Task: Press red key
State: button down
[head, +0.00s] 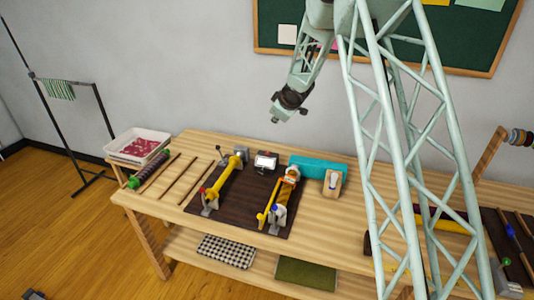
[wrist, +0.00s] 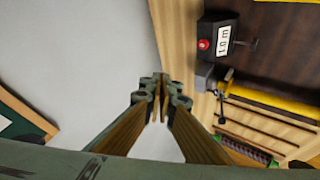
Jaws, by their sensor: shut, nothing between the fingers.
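The red key (wrist: 205,44) is a small round red button on the end of a dark box (wrist: 217,38) with a white display reading 1.0 m. In the head view the box (head: 265,162) stands at the back of a dark mat on the table; the key is too small to make out there. My gripper (head: 283,115) hangs in the air above the back of the table, well apart from the box. In the wrist view my gripper (wrist: 160,84) is shut and empty, to the left of the red key.
The dark mat (head: 238,190) carries yellow rollers in metal stands, close around the box. A teal block (head: 318,166) lies to the box's right. A white tray (head: 138,145) and wooden rods (head: 179,180) are at left. The air around my gripper is clear.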

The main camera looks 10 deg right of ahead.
jog(key=n+y, duration=0.1)
send_over(267, 153)
notch_tip(267, 153, down, 8)
jog(key=shift+p, duration=0.35)
jog(key=shift+d+f, duration=0.1)
jog(key=shift+f, duration=0.05)
jog(key=shift+f+b, duration=3)
jog(key=shift+b, duration=0.15)
jog(key=shift+f+b, duration=0.9)
jog(key=shift+f, duration=0.2)
jog(key=shift+s+f+b, duration=0.1)
jog(key=shift+f+b, duration=0.45)
jog(key=shift+f, duration=0.4)
dwell(0.3)
jog(key=shift+r, duration=0.1)
dwell(0.4)
jog(key=shift+r+p, duration=0.8)
jog(key=shift+p, duration=0.1)
